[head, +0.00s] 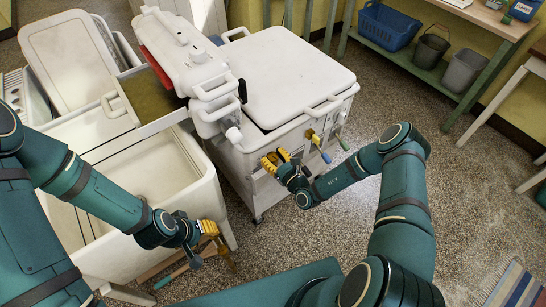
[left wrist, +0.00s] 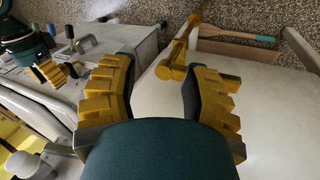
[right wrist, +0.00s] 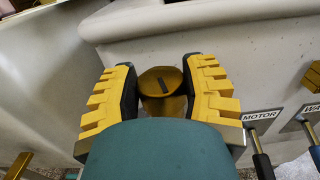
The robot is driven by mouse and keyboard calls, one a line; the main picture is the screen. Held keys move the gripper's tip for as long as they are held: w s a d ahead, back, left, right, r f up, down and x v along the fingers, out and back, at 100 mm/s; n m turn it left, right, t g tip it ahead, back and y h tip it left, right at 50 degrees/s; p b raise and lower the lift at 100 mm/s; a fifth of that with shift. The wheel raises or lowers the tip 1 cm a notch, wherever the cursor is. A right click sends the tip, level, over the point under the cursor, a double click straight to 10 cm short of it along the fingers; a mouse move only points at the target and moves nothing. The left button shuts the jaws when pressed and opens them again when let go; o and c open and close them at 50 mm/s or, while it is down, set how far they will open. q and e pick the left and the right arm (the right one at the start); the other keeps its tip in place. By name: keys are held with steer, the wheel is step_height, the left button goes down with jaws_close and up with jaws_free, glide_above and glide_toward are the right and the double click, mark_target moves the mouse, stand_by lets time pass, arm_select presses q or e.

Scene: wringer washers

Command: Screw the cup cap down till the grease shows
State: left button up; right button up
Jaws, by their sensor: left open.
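The brass cup cap (right wrist: 162,82), round with a dark slot across its face, shows in the right wrist view on the washer's white side. My right gripper (head: 277,162) has its two fingers on either side of it. The pads (right wrist: 160,95) are close to the cap, and I cannot tell whether they press on it. No grease is visible around the cap. In the head view the cap is hidden by the gripper. My left gripper (head: 209,230) is open and empty, low beside the white tub, near a brass tap (left wrist: 177,68).
The white washer (head: 285,75) carries levers on its front, one beside a MOTOR label (right wrist: 260,116), and another brass fitting (head: 312,135). The tub (head: 150,185) stands left. A teal-ended stick (left wrist: 235,33) lies low near my left gripper. A bench with buckets (head: 462,70) stands back right.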

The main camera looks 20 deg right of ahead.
steer(key=shift+a+r+m+t+h+p, duration=0.1)
steer(key=shift+m+t+h+p, duration=0.15)
steer(key=shift+m+h+p, duration=0.75)
steer(key=shift+r+m+t+h+p, duration=0.1)
steer(key=shift+m+t+h+p, duration=0.15)
steer(key=shift+m+h+p, duration=0.7)
steer(key=shift+f+m+h+p, duration=0.15)
steer(key=shift+m+h+p, duration=0.3)
steer(key=shift+h+p, duration=0.9)
steer(key=shift+h+b, duration=0.4)
steer(key=o, duration=1.2)
steer(key=shift+s, duration=0.1)
steer(key=s, duration=0.7)
steer(key=s+a, duration=0.1)
steer(key=s, duration=0.3)
steer(key=shift+s, duration=0.35)
